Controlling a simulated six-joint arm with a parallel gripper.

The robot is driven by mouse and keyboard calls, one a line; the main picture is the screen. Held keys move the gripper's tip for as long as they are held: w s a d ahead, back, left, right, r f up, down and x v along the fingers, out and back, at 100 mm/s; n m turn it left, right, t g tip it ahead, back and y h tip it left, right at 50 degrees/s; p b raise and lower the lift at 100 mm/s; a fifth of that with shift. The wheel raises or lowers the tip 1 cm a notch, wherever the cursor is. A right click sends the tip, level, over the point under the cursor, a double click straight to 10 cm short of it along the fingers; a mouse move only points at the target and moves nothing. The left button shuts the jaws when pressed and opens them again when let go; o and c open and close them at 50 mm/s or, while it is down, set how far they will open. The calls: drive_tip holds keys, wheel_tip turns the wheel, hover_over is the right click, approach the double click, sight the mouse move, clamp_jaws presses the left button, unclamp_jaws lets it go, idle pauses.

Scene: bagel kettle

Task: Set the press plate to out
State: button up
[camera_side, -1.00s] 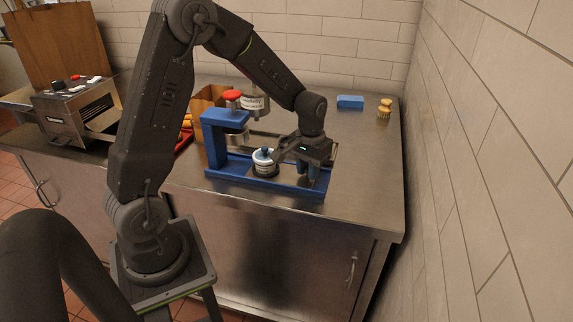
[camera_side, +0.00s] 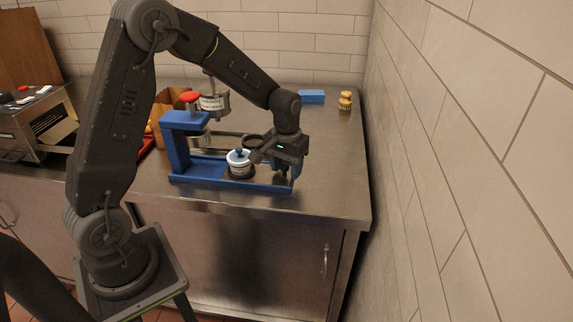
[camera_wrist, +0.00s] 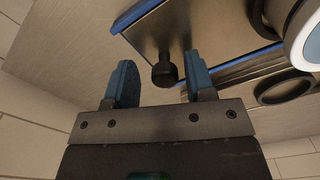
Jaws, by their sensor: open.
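The blue press (camera_side: 181,140) stands on the counter with its long blue base (camera_side: 207,171) running right. A white tub with a blue knob (camera_side: 238,158) sits on a dark round seat on this base. My gripper (camera_side: 284,172) is low at the base's right end. In the wrist view, a dark knob (camera_wrist: 165,70) sticks out from the end of a blue-edged metal plate (camera_wrist: 158,22), apparently the press plate. The knob is between and slightly beyond my open blue fingertips (camera_wrist: 160,82), with gaps on both sides. My gripper hides the plate's end in the side view.
A blue block (camera_side: 312,96) and a yellow-topped brush (camera_side: 345,100) lie at the back right. A toaster-like appliance (camera_side: 38,125) is far left. The counter right of my gripper is clear.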

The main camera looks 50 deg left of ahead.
wheel_tip(320, 180, up, 14)
idle(0.5)
drive_tip(key=s+d+r+m+t, duration=0.1)
drive_tip(key=s+d, duration=0.3)
drive_tip(key=s, duration=0.6)
drive_tip(key=s+d+r+m+t, duration=0.2)
drive_tip(key=s+d+m+t, duration=0.1)
drive_tip(key=s, duration=0.8)
drive_tip(key=shift+s+d+r+t, duration=0.2)
drive_tip(key=shift+d+t, duration=0.6)
drive_tip(key=shift+d, duration=0.25)
